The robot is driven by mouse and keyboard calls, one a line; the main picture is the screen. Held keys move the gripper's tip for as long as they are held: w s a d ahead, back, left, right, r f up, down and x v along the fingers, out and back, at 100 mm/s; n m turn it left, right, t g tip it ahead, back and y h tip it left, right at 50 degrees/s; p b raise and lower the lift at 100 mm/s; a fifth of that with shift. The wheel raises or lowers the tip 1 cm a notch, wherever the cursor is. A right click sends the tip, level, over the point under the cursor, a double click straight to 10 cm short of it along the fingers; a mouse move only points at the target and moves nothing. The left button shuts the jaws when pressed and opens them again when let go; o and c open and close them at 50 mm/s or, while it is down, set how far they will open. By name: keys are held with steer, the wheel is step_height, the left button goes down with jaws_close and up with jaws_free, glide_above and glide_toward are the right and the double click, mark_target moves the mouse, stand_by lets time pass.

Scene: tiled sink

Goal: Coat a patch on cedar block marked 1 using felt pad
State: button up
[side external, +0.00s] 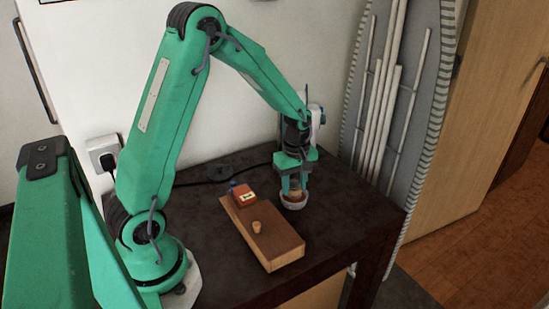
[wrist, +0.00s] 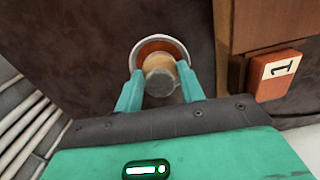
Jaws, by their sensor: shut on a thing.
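My gripper (side external: 294,184) is shut on a small tan cylindrical piece, which I take for the felt pad (wrist: 160,72). Its far end is over or in a small white-rimmed bowl (side external: 294,203). The wrist view shows orange-brown contents in the bowl (wrist: 135,57); whether the pad touches them is hidden. Left of the bowl in the side view lies a long brown wooden block (side external: 272,245), probably cedar. At its far end is a small red-orange piece (side external: 244,194) with a white label; the wrist view reads "1" on it (wrist: 280,68).
The dark tabletop (side external: 340,220) is clear to the right of the bowl. A black cable (side external: 215,178) runs along the back by the wall. An ironing board (side external: 400,100) leans behind the table.

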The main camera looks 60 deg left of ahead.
steer(key=shift+r, duration=3.1)
steer(key=shift+d+r, duration=0.1)
steer(key=d+r+m, duration=0.8)
steer(key=m, duration=0.9)
steer(key=shift+d+r, duration=0.3)
steer(key=shift+r, duration=0.1)
glide_toward(295, 182)
steer(key=s+a+r, duration=0.2)
steer(key=s+r, duration=0.1)
steer(key=s, duration=0.3)
steer(key=s+a+f, duration=0.2)
steer(key=s+a, duration=0.4)
steer(key=s, duration=0.1)
steer(key=shift+s+a, duration=0.15)
steer(key=shift+a, duration=0.15)
